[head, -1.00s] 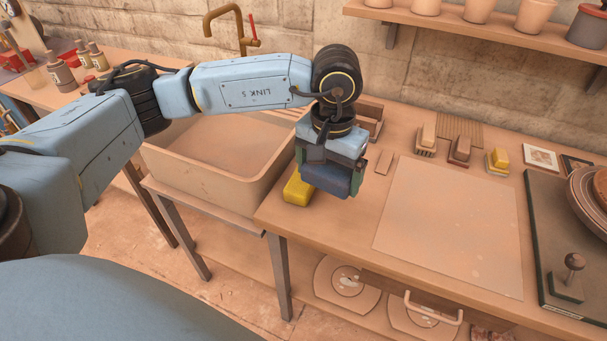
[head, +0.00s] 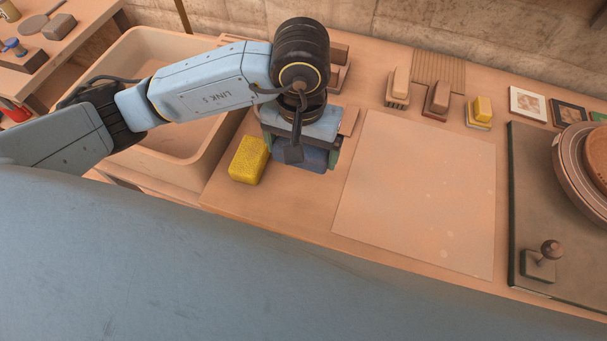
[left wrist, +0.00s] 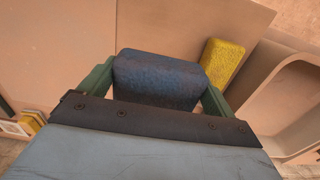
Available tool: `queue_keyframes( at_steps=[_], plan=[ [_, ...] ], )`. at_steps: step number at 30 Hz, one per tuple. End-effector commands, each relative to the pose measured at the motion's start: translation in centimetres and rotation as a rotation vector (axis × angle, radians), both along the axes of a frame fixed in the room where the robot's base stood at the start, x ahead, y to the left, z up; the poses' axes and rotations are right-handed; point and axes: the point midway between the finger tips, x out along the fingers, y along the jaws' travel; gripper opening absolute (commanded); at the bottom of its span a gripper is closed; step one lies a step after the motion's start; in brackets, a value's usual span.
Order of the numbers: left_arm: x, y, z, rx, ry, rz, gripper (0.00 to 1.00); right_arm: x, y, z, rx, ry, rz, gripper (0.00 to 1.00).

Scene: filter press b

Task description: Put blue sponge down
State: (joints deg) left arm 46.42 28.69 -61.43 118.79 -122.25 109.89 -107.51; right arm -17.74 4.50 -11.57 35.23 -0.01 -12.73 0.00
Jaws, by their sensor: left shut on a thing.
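The blue sponge (left wrist: 160,80) is a dark blue block between the two green fingers of my left gripper (left wrist: 158,88) in the left wrist view. In the head view my left gripper (head: 302,156) points down over the worktop (head: 265,205), and the blue sponge (head: 312,160) shows at its lower side. The gripper is shut on the sponge. I cannot tell whether the sponge touches the worktop. My right gripper is not in view.
A yellow sponge (head: 249,160) lies on the worktop just left of my left gripper. A sink (head: 190,160) is further left. A pale board (head: 420,190) lies to the right. Several brushes or blocks (head: 436,98) stand behind it. Bare worktop lies in front of the gripper.

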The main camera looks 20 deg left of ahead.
Motion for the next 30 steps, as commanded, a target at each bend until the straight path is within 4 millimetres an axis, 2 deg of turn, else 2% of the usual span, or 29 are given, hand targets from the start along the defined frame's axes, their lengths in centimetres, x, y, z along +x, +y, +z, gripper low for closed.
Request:
queue_keyframes(
  at_steps=[6, 14, 20, 30],
  plan=[
    [-0.3, -0.1, -4.2, 0.0, 0.007, 0.004, 0.72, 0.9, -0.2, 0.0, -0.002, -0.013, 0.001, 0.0],
    [-0.2, -0.1, -6.5, 0.0, 0.003, 0.002, 0.72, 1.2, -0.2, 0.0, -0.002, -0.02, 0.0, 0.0],
    [-0.3, -0.1, -9.3, -0.001, 0.004, 0.002, 0.72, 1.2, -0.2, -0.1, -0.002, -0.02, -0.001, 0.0],
    [-0.2, -0.1, -9.8, 0.0, 0.0, 0.0, 0.72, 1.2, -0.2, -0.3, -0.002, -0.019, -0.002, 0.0]
  ],
)
